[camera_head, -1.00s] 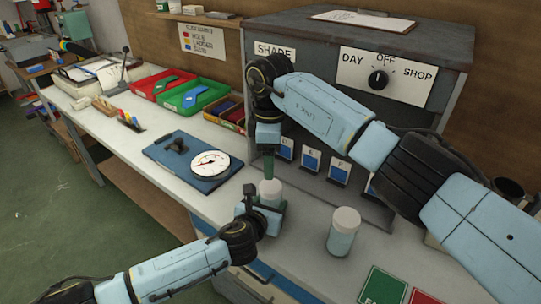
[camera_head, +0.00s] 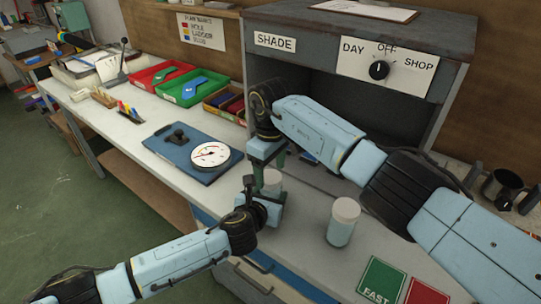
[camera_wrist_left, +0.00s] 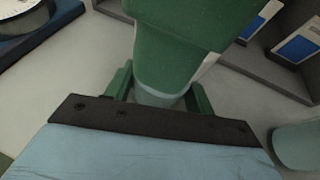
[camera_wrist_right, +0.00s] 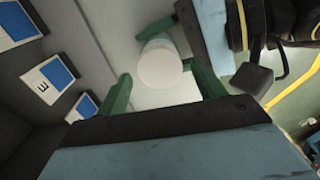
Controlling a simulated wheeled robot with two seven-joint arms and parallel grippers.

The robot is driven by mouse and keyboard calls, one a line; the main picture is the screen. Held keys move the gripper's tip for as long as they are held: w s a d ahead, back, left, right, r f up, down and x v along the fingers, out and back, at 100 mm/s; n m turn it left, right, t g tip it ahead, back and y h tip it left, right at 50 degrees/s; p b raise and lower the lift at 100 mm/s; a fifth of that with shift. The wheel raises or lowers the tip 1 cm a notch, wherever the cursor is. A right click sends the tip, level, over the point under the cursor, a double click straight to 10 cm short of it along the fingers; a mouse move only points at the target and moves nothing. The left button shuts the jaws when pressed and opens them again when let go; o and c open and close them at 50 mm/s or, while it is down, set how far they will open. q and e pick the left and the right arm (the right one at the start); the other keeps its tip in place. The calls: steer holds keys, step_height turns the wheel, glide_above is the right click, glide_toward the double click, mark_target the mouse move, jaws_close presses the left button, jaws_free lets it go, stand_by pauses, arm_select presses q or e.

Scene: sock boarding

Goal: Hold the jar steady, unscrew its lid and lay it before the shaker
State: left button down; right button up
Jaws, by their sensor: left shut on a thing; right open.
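The jar (camera_head: 272,184), pale with a white lid (camera_wrist_right: 160,65), stands upright on the bench. My left gripper (camera_head: 262,200) is shut around its body from the side; the jar's body shows between its green fingers in the left wrist view (camera_wrist_left: 160,97). My right gripper (camera_head: 268,168) points down just above the jar, its green fingers open on either side of the lid in the right wrist view (camera_wrist_right: 163,88). A second white-lidded container (camera_head: 343,222), perhaps the shaker, stands upright to the right, apart from both grippers.
A blue board with a dial (camera_head: 210,155) lies left of the jar. A grey booth (camera_head: 340,75) stands behind, with blue-and-white cards (camera_wrist_right: 50,80) inside. Green (camera_head: 381,280) and red (camera_head: 425,292) cards lie at the front right. Bench before the second container looks clear.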

steer(key=shift+f, duration=0.7)
